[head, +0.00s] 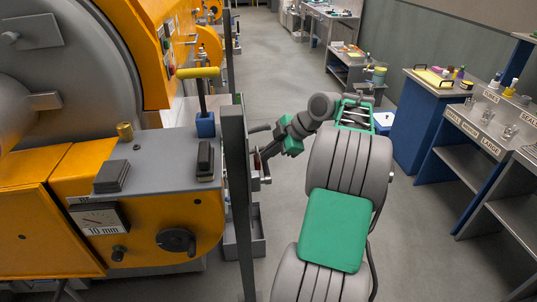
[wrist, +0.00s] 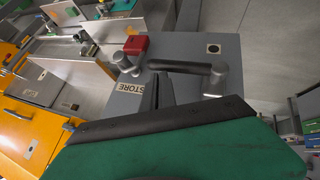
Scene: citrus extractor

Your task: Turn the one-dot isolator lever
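In the wrist view a grey box carries a grey lever (wrist: 180,67) with a long bar and a round-ended arm at its right. A small dark plate with one light dot (wrist: 213,48) is above the lever's right end. A label reading STORE (wrist: 130,88) shows upside down at the left. My gripper (wrist: 157,92) has its dark fingertips just below the lever bar, close together; whether they touch it or how far they are parted is unclear. In the head view my gripper (head: 258,160) is beside the machine's right side, partly hidden by a dark post.
A red block (wrist: 135,45) sits at the box's upper left edge. In the head view the dark upright post (head: 237,200) stands between the orange machine (head: 150,240) and my arm. Open floor (head: 290,60) lies behind; shelves and a blue cabinet (head: 425,125) stand at the right.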

